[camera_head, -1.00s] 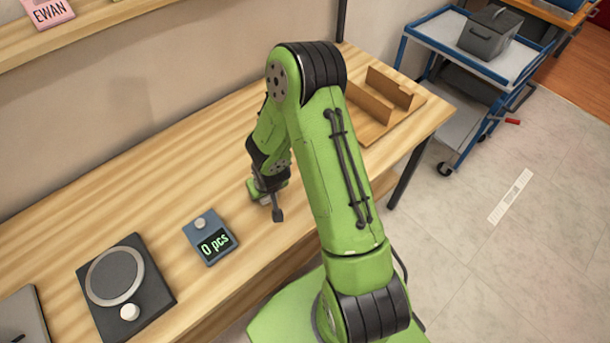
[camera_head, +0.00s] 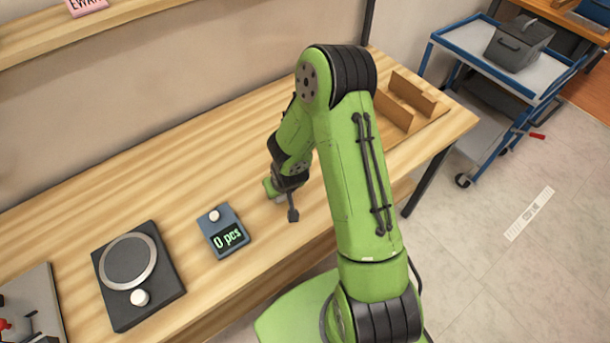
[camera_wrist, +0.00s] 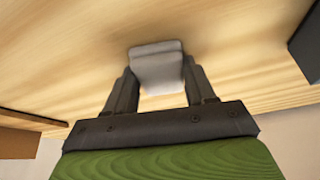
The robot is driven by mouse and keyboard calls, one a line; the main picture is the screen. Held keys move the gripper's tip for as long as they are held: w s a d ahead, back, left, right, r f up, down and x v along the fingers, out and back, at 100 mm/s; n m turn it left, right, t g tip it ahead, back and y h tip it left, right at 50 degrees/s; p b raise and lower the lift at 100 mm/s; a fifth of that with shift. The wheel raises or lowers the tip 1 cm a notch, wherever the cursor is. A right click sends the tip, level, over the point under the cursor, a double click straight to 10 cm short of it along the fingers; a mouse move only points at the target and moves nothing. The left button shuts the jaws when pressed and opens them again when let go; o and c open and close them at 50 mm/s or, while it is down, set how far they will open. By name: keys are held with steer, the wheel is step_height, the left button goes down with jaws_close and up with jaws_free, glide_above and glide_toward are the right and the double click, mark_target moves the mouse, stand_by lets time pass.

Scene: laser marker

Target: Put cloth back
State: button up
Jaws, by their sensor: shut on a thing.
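A small pale grey folded cloth (camera_wrist: 157,68) sits between the fingers of my gripper (camera_wrist: 160,85) in the wrist view. The fingers are shut on its two sides, and it is over the light wood worktop. In the head view my gripper (camera_head: 287,195) is low over the middle of the table (camera_head: 130,190), right of the small counter display. The cloth cannot be made out there, hidden by my gripper and arm.
A counter reading "0 pcs" (camera_head: 222,231) and a black scale-like device (camera_head: 138,275) stand to the left. A wooden divided holder (camera_head: 405,105) is at the table's right end. A blue trolley (camera_head: 500,65) with a grey box (camera_head: 520,43) stands beyond.

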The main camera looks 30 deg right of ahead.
steer(key=shift+s+f+p, duration=0.25)
steer(key=shift+s+p, duration=0.05)
steer(key=shift+s, duration=0.15)
steer(key=shift+w+a+r+p, duration=0.1)
steer(key=shift+w+r+p, duration=0.15)
steer(key=shift+r+p, duration=0.55)
steer(key=shift+r, duration=0.1)
steer(key=shift+w, duration=0.15)
